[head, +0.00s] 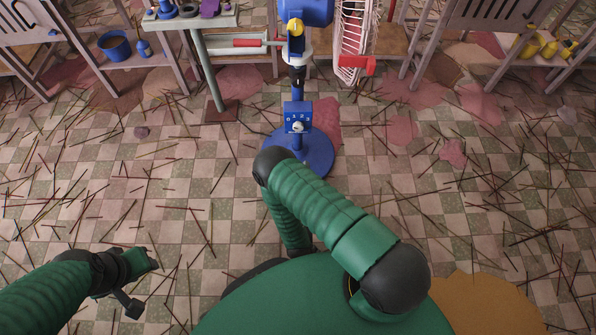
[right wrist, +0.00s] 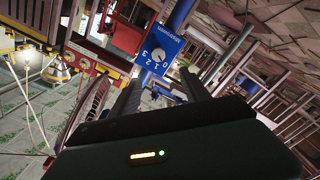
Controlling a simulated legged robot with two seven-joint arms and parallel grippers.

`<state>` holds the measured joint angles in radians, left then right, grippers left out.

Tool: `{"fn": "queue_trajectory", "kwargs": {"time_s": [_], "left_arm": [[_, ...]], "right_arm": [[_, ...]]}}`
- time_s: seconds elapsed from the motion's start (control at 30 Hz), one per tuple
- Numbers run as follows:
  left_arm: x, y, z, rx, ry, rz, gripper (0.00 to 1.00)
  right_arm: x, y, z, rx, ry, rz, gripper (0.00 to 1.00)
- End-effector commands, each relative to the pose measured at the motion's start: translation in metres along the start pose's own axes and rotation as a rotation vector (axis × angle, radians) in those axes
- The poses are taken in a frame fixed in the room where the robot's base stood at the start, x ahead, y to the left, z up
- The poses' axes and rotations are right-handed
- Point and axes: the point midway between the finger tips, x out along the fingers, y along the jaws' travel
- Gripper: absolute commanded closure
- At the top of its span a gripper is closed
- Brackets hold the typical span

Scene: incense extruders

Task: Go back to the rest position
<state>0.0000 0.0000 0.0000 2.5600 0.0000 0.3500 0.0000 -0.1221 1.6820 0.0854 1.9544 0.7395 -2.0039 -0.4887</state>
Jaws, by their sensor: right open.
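My left gripper (head: 138,284) is at the lower left of the head view, low over the tiled floor.
A blue standing fan (head: 297,118) with a round base (head: 325,160) stands ahead, its cage (head: 354,40) at the right. Incense sticks litter the tiled floor. A small table (head: 205,20) and a chair with a blue bucket (head: 115,46) stand at the back left.

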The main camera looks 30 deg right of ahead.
Motion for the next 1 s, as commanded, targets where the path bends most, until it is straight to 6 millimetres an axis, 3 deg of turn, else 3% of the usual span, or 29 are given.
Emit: {"fn": "queue_trajectory", "kwargs": {"time_s": [0.27,0.37,0.5,0.6,0.67,0.8,1.0], "left_arm": [[0.0,0.0,0.0,0.0,0.0,0.0,0.64],[-0.002,0.0,-0.001,0.0,0.0,0.0,0.64],[-0.007,0.0,-0.002,0.0,0.0,0.0,0.64],[-0.009,0.0,-0.002,0.0,0.0,0.0,0.64],[-0.011,0.0,-0.003,0.0,0.0,0.0,0.64],[-0.015,0.0,-0.004,0.0,0.0,0.0,0.64],[-0.018,0.0,-0.004,0.0,0.0,0.0,0.64]], "right_arm": [[0.003,0.0,-0.002,0.008,-0.005,-0.005,0.45],[0.021,-0.004,-0.015,0.076,-0.053,-0.051,0.45],[0.059,-0.017,-0.06,0.264,-0.21,-0.235,0.45],[0.064,-0.02,-0.1,0.374,-0.346,-0.408,0.45],[0.056,-0.015,-0.123,0.415,-0.427,-0.509,0.45],[0.016,0.013,-0.162,0.438,-0.611,-0.709,0.45],[-0.052,0.069,-0.177,0.375,-0.824,-0.853,0.45]]}}
